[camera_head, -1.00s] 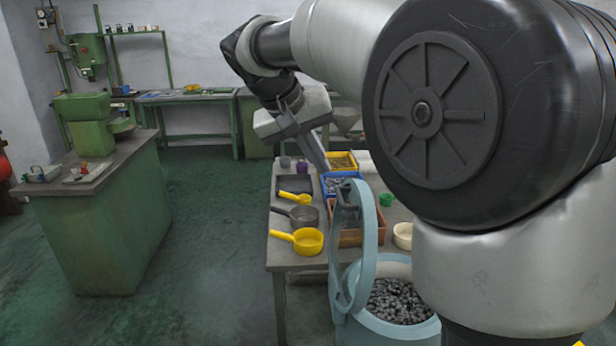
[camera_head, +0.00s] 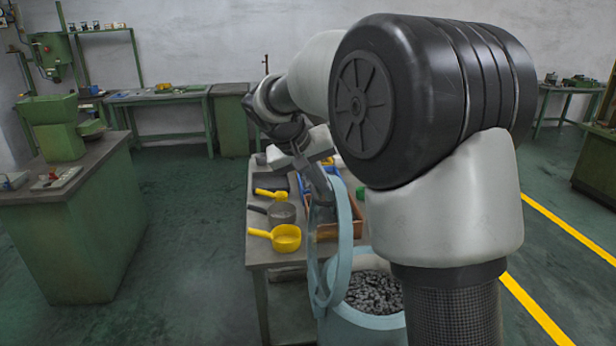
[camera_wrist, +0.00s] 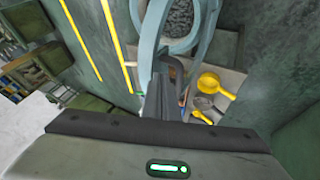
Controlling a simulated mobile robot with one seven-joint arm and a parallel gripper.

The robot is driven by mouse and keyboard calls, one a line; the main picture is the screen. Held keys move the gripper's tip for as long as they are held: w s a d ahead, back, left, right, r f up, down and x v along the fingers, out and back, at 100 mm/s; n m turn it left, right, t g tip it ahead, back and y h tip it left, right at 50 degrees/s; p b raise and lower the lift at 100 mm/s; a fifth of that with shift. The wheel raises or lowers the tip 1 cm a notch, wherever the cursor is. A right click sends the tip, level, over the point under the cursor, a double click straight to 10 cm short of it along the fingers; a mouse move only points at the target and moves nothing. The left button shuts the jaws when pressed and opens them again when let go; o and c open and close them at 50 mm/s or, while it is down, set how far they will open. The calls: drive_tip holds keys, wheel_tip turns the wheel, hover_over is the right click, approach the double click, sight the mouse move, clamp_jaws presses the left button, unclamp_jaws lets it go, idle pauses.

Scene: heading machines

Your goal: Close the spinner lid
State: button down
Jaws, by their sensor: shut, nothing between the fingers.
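The spinner (camera_head: 362,328) is a light blue round drum at the lower middle of the head view, filled with small dark metal pieces (camera_head: 374,291). Its light blue lid (camera_head: 345,225) stands open and upright at the drum's left side. My gripper (camera_head: 324,190) is shut and empty, pointing down at the upper part of the lid. In the wrist view, the dark fingers (camera_wrist: 164,98) are beside the lid (camera_wrist: 149,48) and its dark handle (camera_wrist: 177,68). I cannot tell whether they touch. The gripper partly hides the lid's top.
A table (camera_head: 258,255) behind the spinner holds a yellow pan (camera_head: 287,238), a grey pan (camera_head: 282,213), a yellow scoop (camera_head: 272,194) and bins. A green cabinet (camera_head: 75,235) stands left. Open floor (camera_head: 190,230) lies between them.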

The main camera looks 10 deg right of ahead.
drive_tip(key=shift+d, duration=0.25)
drive_tip(key=shift+d, duration=0.1)
